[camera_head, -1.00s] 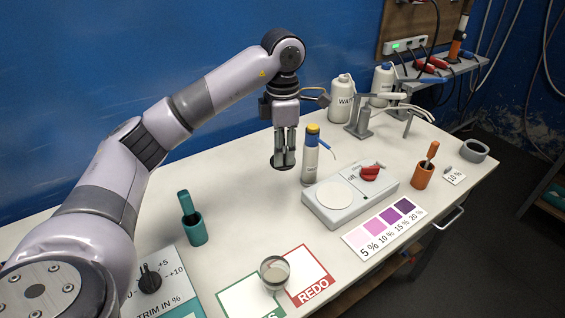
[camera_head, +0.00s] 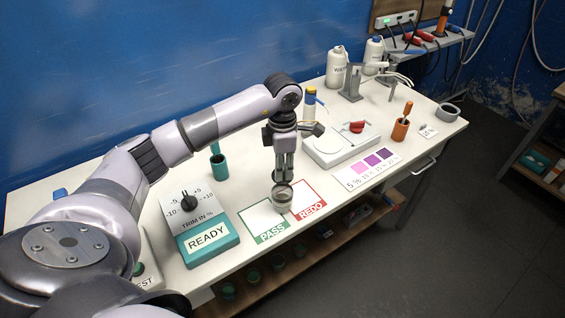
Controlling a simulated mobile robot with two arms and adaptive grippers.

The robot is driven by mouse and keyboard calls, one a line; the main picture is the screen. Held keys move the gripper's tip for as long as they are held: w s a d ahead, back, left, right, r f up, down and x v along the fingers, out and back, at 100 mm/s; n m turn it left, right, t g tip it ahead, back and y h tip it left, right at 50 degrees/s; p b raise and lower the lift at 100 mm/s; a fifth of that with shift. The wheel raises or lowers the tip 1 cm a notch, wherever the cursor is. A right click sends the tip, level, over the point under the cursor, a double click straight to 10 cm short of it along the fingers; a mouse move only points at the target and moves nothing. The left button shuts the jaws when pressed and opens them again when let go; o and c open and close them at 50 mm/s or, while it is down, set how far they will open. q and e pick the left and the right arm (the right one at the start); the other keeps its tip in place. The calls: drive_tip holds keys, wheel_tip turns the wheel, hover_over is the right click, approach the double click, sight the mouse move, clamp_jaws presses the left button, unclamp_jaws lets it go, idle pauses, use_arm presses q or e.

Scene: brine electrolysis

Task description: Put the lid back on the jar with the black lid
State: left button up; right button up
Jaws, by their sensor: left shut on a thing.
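The small clear jar (camera_head: 282,200) stands on the table at the border between the PASS card and the REDO card. My left gripper (camera_head: 283,177) points straight down directly over the jar. It is shut on the dark round lid, which is mostly hidden here between the fingertips and the jar's mouth. The lid is at or very near the rim; I cannot tell whether it touches. My right gripper is not in view.
The PASS card (camera_head: 262,222) and REDO card (camera_head: 311,204) lie flat around the jar. A trim box with a READY sign (camera_head: 207,240) stands to the left. A white device (camera_head: 340,147) and a purple colour chart (camera_head: 370,168) are to the right. A teal cup (camera_head: 219,168) stands behind.

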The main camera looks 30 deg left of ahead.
use_arm(q)
drive_tip(key=shift+f, duration=0.55)
drive_tip(key=shift+f+b, duration=0.35)
drive_tip(key=shift+b, duration=0.1)
wheel_tip(320, 180, down, 2)
drive_tip(key=shift+s+d+f+b, duration=0.1)
drive_tip(key=shift+s+f+b, duration=0.1)
drive_tip(key=shift+b, duration=0.65)
drive_tip(key=shift+f+b, duration=0.4)
drive_tip(key=shift+f, duration=0.15)
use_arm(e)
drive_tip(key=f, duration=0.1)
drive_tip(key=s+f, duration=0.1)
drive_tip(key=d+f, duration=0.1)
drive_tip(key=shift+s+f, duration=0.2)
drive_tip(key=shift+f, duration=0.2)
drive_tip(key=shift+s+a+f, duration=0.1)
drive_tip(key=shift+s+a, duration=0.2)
